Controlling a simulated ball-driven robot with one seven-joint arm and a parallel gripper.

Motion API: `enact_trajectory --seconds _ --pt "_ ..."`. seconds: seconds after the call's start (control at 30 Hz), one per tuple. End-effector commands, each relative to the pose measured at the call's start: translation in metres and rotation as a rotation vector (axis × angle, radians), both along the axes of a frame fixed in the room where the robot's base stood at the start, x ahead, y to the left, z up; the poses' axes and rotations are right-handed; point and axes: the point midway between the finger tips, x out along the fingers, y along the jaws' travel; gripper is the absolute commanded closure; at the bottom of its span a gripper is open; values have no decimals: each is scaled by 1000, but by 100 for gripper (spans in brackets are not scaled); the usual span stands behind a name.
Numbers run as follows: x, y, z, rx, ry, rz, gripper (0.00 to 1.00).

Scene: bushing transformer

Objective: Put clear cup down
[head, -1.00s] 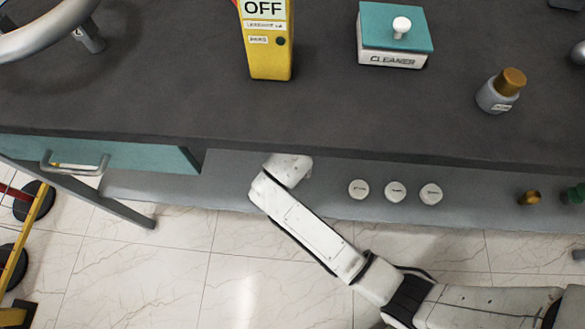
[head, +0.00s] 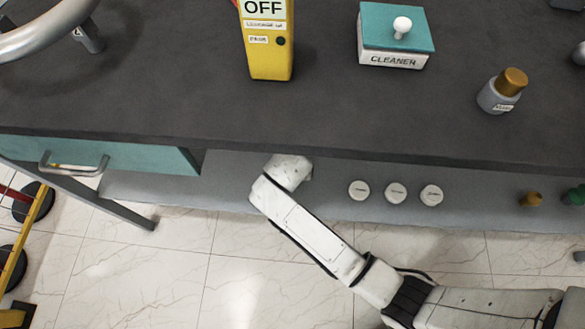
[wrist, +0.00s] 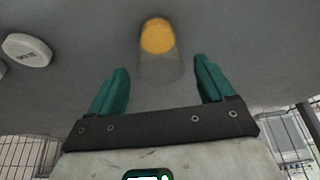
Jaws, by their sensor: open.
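The clear cup (wrist: 160,68) shows in the wrist view as a see-through shape with a round yellow-orange part (wrist: 157,36) at its far end. It is on or just above the grey shelf surface (wrist: 90,45); I cannot tell contact. My gripper (wrist: 161,78) has two green fingers spread apart, one on each side of the near end of the cup, with visible gaps between them and it. In the head view the gripper and cup are hidden under the dark tabletop (head: 200,110); only my white arm shows.
In the wrist view a white round lidded piece (wrist: 27,50) lies left of the gripper. In the head view several small round containers (head: 396,193) stand on the lower shelf (head: 340,208), right of my arm. The tabletop's front edge overhangs the shelf.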

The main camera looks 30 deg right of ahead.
Motion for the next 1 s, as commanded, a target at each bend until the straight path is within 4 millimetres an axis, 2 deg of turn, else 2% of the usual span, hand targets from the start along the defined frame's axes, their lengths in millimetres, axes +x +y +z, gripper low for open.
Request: enact_trajectory --seconds 0.3,0.5,1.0 --pt "-13 10 46 1 -2 1 19" --pt "-21 16 67 1 -2 0 19" --pt "-23 17 71 0 0 0 19"
